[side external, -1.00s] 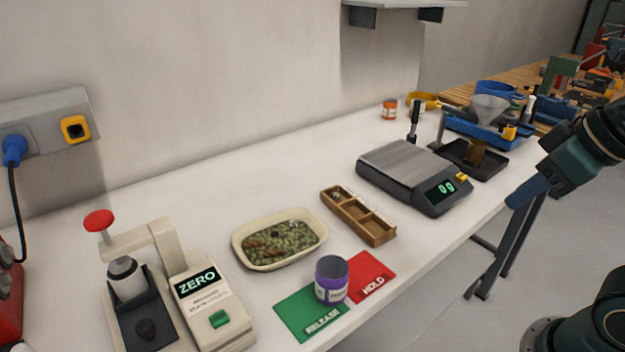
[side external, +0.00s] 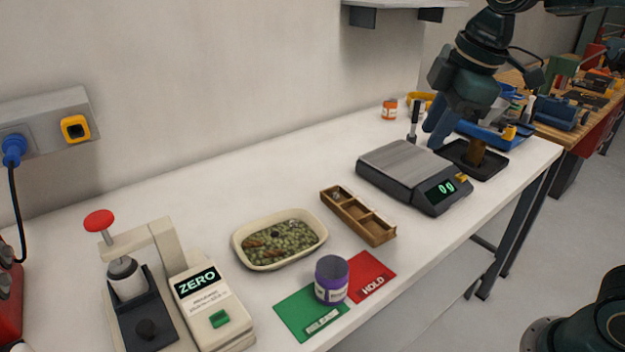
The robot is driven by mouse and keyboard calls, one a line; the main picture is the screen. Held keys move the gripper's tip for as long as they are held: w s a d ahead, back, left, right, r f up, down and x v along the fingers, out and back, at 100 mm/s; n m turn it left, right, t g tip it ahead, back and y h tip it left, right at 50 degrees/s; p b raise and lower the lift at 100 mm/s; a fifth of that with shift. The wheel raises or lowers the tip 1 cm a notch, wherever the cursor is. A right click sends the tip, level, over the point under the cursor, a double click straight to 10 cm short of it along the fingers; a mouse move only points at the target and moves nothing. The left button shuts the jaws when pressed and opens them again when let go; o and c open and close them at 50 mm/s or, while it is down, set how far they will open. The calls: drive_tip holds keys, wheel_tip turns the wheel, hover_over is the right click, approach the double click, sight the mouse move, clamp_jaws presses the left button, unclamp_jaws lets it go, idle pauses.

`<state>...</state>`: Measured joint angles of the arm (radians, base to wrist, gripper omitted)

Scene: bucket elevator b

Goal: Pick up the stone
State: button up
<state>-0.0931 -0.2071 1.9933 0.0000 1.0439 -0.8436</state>
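I cannot tell for sure which thing is the stone. A small dark lump (side external: 275,234) lies among green pebbles in the cream oval dish (side external: 240,256) at the middle. A small grey piece (side external: 337,192) sits in the far compartment of the wooden divided tray (side external: 383,240). My gripper (side external: 437,128) points down at the upper right, behind the scale and beside the black tray, well away from all three. Its blue fingers overlap, so I cannot tell its opening.
A black tray (side external: 490,165) with a brown block is near my gripper. A purple jar (side external: 331,278) stands on green and red mats. A shelf (side external: 400,4) hangs above. The back left of the table is clear.

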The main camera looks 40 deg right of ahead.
drive_tip(key=w+a+f+n+g, duration=0.1)
drive_tip(key=w+a+f+n, duration=0.15)
drive_tip(key=w+n, duration=0.35)
drive_tip(key=w+a+f+n+g, duration=0.1)
drive_tip(key=w+a+n, duration=0.2)
drive_tip(key=w, duration=0.4)
drive_tip(key=n+g, duration=0.2)
drive_tip(key=n, duration=0.8)
hover_over(294, 222)
drive_tip(key=shift+a+f, duration=0.1)
drive_tip(key=shift+f, duration=9.55)
drive_tip(key=shift+f, duration=2.6)
drive_tip(key=c, duration=0.4)
